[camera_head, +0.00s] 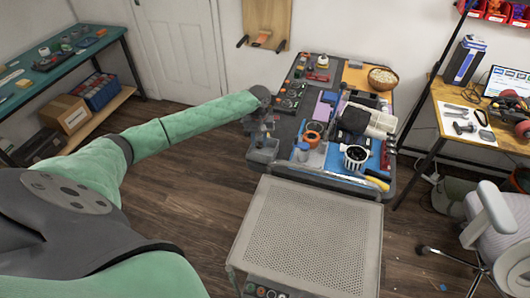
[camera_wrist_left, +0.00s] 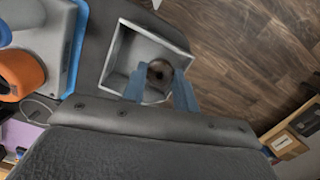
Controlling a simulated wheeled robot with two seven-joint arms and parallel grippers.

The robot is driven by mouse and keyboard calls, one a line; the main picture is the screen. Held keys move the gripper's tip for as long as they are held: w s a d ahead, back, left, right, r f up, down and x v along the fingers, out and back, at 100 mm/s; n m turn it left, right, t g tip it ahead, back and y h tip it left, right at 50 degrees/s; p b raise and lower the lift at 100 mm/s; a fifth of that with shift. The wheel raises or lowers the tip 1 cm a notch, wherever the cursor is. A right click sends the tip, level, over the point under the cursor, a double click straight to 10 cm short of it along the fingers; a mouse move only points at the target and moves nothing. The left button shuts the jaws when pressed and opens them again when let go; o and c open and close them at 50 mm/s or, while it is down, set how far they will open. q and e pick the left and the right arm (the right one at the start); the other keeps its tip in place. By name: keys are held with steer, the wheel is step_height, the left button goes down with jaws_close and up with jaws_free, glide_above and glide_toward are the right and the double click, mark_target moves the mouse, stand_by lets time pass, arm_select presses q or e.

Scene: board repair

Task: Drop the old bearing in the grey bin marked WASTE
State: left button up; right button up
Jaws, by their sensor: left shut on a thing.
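The grey bin (camera_head: 264,155) sits at the left edge of the cluttered workbench; its marking is not legible. My left gripper (camera_head: 262,127) is over the bin's far side. In the left wrist view, the open grey bin (camera_wrist_left: 116,52) lies beyond the blue fingers of my left gripper (camera_wrist_left: 160,80). The old bearing (camera_wrist_left: 159,70), a dark round ring, is between those fingers, and they are shut on it. It appears in front of the bin's opening, near one side wall. The exact height of the bearing above the bin floor is hard to tell. My right gripper is not in view.
A perforated grey cart top (camera_head: 310,235) stands in front. Wooden floor (camera_head: 190,190) is clear to the left.

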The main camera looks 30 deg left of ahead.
arm_select(q)
steer(key=o, duration=0.9)
steer(key=shift+o, duration=0.6)
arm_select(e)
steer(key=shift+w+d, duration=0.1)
arm_select(q)
steer(key=shift+r, duration=0.25)
steer(key=shift+w+r+b, duration=0.1)
steer(key=shift+r+b, duration=0.25)
steer(key=shift+r, duration=0.05)
steer(key=r, duration=0.2)
steer(key=r+b, duration=0.1)
steer(key=r, duration=0.3)
steer(key=shift+w+a+r+b, duration=0.25)
steer(key=shift+w+b, duration=0.05)
steer(key=shift+b, duration=0.1)
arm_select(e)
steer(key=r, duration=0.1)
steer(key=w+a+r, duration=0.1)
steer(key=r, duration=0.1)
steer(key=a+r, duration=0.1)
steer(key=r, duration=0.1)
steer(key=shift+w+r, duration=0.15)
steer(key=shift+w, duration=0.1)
arm_select(q)
steer(key=shift+f, duration=0.1)
